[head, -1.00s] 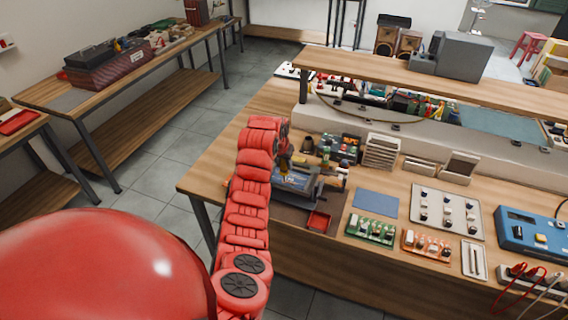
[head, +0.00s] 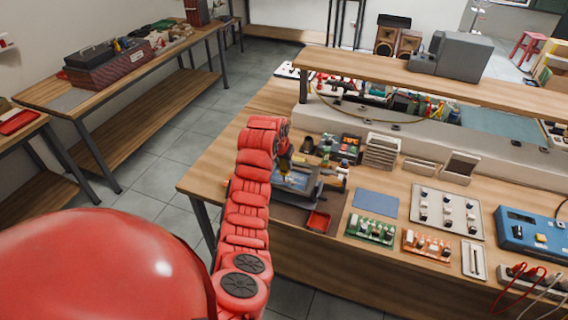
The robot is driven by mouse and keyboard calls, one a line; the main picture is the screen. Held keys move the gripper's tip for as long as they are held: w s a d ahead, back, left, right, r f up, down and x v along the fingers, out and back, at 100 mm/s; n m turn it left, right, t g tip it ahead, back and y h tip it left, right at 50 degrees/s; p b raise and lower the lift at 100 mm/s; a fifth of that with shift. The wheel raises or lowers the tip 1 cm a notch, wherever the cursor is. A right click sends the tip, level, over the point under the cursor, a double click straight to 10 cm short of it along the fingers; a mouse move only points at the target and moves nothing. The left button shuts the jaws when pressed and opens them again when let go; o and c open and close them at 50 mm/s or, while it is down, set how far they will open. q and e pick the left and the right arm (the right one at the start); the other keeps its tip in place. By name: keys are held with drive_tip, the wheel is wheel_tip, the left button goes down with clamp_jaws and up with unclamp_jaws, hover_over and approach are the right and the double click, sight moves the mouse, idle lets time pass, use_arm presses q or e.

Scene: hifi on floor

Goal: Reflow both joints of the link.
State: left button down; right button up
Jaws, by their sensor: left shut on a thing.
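My left gripper (head: 284,148) is over the left part of the workbench, at the end of the red arm. It is shut on a slim tool with a yellow part (head: 285,168), which looks like a soldering iron and points down. Below it is a grey holder with a bluish board (head: 297,181) on a dark mat. The tool's tip is close above or on the board; I cannot tell whether it touches. The link and its two joints are too small to make out, and my arm hides part of the holder. My right gripper is not in view.
A blue mat (head: 376,202), a green board (head: 370,230) and an orange board (head: 427,243) lie to the right. A raised shelf (head: 420,84) runs behind. The bench's left corner is mostly clear.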

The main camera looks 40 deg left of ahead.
use_arm(q)
drive_tip(key=shift+r, duration=2.2)
drive_tip(key=shift+w+d+f+p, duration=0.2)
drive_tip(key=shift+d+f+p, duration=0.65)
drive_tip(key=shift+p, duration=0.55)
drive_tip(key=shift+w+d+f+p, duration=0.2)
drive_tip(key=shift+d+f+p, duration=0.45)
drive_tip(key=shift+f+p, duration=0.5)
drive_tip(key=shift+r, duration=0.2)
drive_tip(key=shift+b, duration=0.4)
